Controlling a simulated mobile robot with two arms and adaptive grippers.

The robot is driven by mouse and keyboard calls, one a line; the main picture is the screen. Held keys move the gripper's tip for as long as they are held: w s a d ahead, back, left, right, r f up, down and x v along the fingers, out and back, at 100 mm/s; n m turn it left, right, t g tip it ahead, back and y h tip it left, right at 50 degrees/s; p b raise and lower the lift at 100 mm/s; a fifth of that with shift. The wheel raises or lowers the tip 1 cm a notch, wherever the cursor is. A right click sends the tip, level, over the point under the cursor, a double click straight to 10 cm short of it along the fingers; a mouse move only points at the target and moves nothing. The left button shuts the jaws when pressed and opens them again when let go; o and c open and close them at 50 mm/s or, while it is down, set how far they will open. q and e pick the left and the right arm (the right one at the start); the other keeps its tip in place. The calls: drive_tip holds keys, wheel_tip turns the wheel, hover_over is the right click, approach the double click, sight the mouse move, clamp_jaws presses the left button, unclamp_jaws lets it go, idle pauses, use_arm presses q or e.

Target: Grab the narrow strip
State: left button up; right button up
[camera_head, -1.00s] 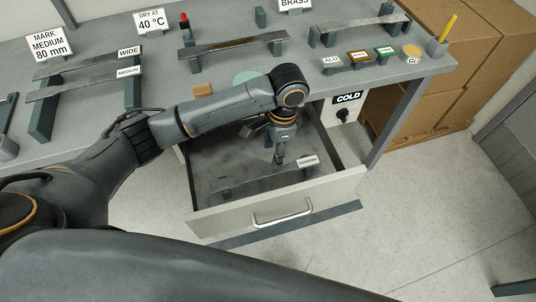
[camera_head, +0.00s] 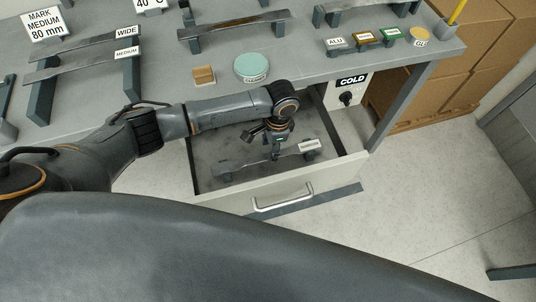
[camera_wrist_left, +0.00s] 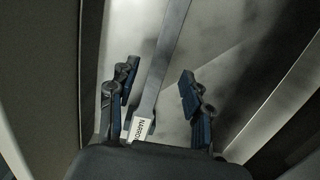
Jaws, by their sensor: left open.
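The narrow strip (camera_head: 250,161) is a thin grey metal strip lying across supports in the open drawer, with a white label (camera_head: 310,145) at its right end. My left gripper (camera_head: 276,156) points down into the drawer at the strip. In the left wrist view the strip (camera_wrist_left: 165,45) runs between the spread fingers of the left gripper (camera_wrist_left: 160,76), with a gap on each side. The strip's "NARROW" label (camera_wrist_left: 140,128) shows near the palm, partly hidden. My right gripper is not in view.
The drawer's front wall (camera_head: 290,187) with its handle stands close in front of the gripper, and the bench top (camera_head: 110,95) lies behind it. The wide strip (camera_head: 85,45) and medium strip (camera_head: 70,71) lie on bench supports. A brown block (camera_head: 204,75) and teal disc (camera_head: 251,66) sit near the edge.

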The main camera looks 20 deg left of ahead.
use_arm(q)
drive_tip(key=shift+a+f, duration=0.1)
drive_tip(key=shift+f, duration=1.3)
clamp_jaws()
drive_tip(key=shift+r, duration=0.1)
